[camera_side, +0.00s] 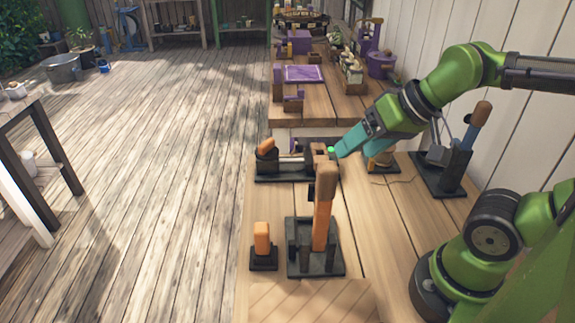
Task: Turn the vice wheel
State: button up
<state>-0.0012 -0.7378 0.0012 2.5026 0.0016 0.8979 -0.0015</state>
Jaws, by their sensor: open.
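A dark vice-like fixture (290,177) lies on the workbench (385,225), with an orange-brown handle (266,147) at its left end and a shaft running right. A brown part (318,152) sits at its right end; I cannot tell whether this is the wheel. A small bright green spot shows beside it. My gripper (337,151) reaches in from the upper right, its teal fingers pointing down-left at this end of the fixture. The fingertips are close to it; contact cannot be made out. The gripper is open, but the gap between its fingers is hard to see.
An upright orange-brown lever (324,210) on a dark base stands in front of the fixture. A short orange handle (262,238) is left of it, and another lever stand (446,168) is at the right by the wall. A purple tray (304,73) lies on the bench beyond.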

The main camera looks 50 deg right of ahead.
jog(key=shift+o, duration=1.4)
jog(key=shift+w+d+f+g, duration=0.1)
jog(key=shift+w+f+g, duration=0.15)
jog(key=shift+w, duration=0.4)
jog(key=shift+w+d+f+g, duration=0.1)
jog(key=shift+w+f+g, duration=0.15)
jog(key=shift+w, duration=0.35)
jog(key=n+g+h, duration=0.2)
jog(key=n+g, duration=0.4)
send_over(266, 142)
notch_tip(266, 142, down, 15)
jog(key=shift+s+f, duration=0.1)
jog(key=shift+f, duration=0.05)
jog(key=shift+c, duration=0.4)
